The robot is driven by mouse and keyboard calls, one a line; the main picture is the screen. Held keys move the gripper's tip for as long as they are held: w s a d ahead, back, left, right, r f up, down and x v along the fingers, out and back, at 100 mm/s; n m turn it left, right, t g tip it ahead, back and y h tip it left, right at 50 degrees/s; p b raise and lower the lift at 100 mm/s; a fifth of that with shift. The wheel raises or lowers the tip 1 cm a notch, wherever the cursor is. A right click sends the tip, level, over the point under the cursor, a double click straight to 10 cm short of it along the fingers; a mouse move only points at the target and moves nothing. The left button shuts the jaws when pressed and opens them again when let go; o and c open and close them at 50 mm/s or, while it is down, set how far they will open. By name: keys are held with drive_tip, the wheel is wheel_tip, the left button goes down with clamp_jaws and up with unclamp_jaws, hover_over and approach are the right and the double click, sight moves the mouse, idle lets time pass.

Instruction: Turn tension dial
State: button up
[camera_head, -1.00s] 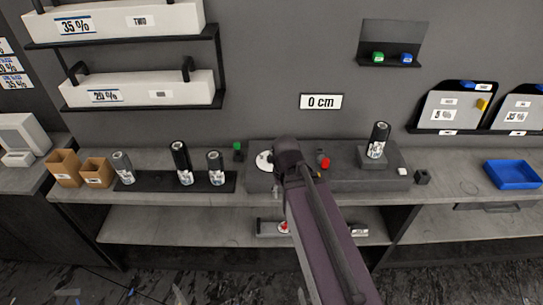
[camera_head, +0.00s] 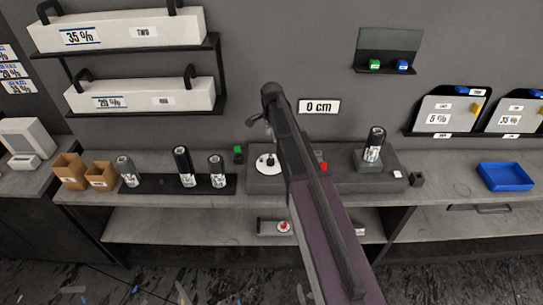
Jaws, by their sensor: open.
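A round white dial plate with a black knob (camera_head: 268,162) sits at the left end of the grey bench unit (camera_head: 340,182). I take it for the tension dial. My arm crosses the unit from the lower right, and its wrist is raised above the back of the bench. My gripper (camera_head: 257,121) shows small at the wrist, above and slightly left of the dial. It is open and looks apart from the dial. My arm hides the middle of the unit. A "0 cm" sign (camera_head: 319,106) is on the wall, right of the wrist.
A red button (camera_head: 323,168) and a spray can (camera_head: 374,146) are on the unit, right of my arm. A green block (camera_head: 238,152) and several cans stand to its left. A red knob (camera_head: 284,226) is on the lower shelf. A blue tray (camera_head: 508,176) lies far right.

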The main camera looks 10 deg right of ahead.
sight(270, 161)
drive_tip(key=shift+w+d+r+m, duration=0.1)
drive_tip(key=shift+w+m, duration=0.2)
drive_tip(key=shift+w, duration=0.2)
wheel_tip(270, 161, down, 14)
drive_tip(key=b, duration=1.3)
drive_tip(key=shift+r+b, duration=0.15)
drive_tip(key=shift+b, duration=0.2)
clamp_jaws()
